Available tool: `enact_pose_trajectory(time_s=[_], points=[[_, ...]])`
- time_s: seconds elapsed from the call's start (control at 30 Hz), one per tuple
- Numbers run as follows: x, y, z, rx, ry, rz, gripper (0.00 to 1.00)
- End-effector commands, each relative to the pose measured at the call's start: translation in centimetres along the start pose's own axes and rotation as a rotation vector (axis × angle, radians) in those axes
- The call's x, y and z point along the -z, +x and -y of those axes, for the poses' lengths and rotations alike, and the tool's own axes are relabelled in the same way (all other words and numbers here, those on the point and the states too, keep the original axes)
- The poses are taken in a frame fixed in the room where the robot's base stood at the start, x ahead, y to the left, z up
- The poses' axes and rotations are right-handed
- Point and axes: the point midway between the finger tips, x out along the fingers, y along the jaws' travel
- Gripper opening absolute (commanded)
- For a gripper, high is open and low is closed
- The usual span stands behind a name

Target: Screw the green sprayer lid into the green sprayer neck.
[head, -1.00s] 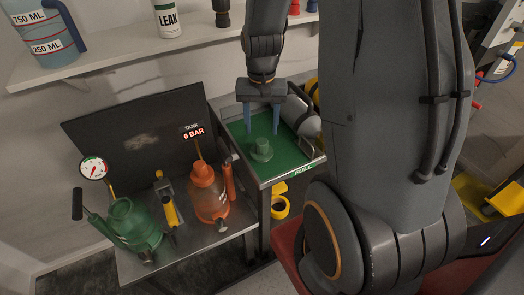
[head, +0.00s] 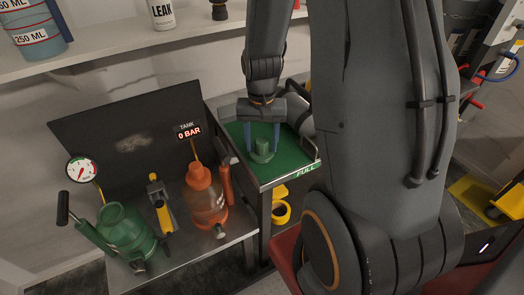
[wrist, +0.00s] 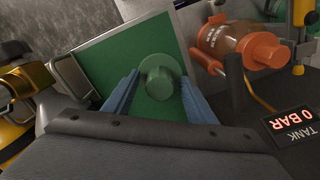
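The green sprayer lid (head: 263,153) stands on the green mat of the metal side tray, knob up. It also shows in the wrist view (wrist: 160,78). My gripper (head: 262,146) is over the tray, pointing down, with its two blue fingers apart. In the wrist view my gripper (wrist: 160,82) has one fingertip on each side of the lid, close to its rim. I cannot tell whether they touch it. The green sprayer (head: 128,238) stands at the left of the metal bench, its neck (head: 111,213) uncovered.
An orange sprayer (head: 206,205) stands between the green sprayer and the tray (head: 290,180). A yellow-and-grey tool (head: 160,207) lies between the sprayers. A gauge (head: 81,169) and a "TANK 0 BAR" display (head: 188,131) rise behind. A grey cylinder (head: 302,113) sits at the tray's far right.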

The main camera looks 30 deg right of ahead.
Motion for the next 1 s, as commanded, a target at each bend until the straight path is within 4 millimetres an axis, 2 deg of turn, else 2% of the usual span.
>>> enact_pose_trajectory(time_s=[0.03,0.27,0.47,1.0], points=[[0.0,0.0,0.0,0.0,0.0,0.0,0.43],[0.0,0.0,0.0,0.0,0.0,0.0,0.05],[0.0,-0.5,0.0,0.0,0.0,0.0,0.05],[0.0,-4.4,0.0,0.0,0.0,0.0,0.05]])
